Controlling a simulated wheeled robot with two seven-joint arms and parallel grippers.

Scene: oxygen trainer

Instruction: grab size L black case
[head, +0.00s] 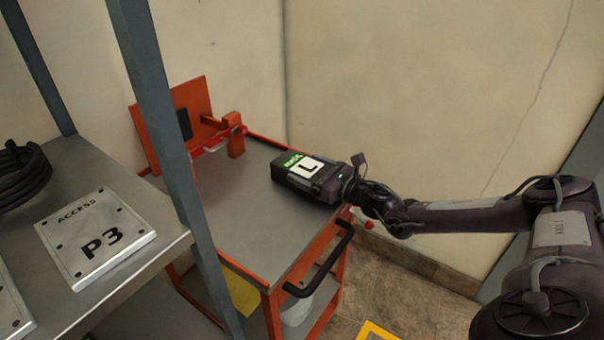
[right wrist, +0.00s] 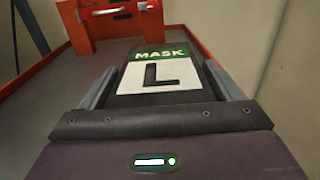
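The black case (head: 311,176) lies on the grey top of the orange cart (head: 240,214), near its right edge. Its label has a green band and a large L on white; in the right wrist view the case (right wrist: 163,75) reads MASK and L. My right gripper (head: 338,182) reaches in from the right at the near end of the case. In the right wrist view its two grey fingers (right wrist: 163,88) stand on either side of the case. Whether they press on its sides cannot be told. My left gripper is not in view.
An orange bracket stand (head: 234,138) with a red and clear piece stands at the back of the cart. A metal shelf (head: 150,205) with a P3 plate (head: 95,236) and a coiled black hose (head: 22,175) is at left. A black cart handle (head: 322,262) sticks out in front. A wall is close behind.

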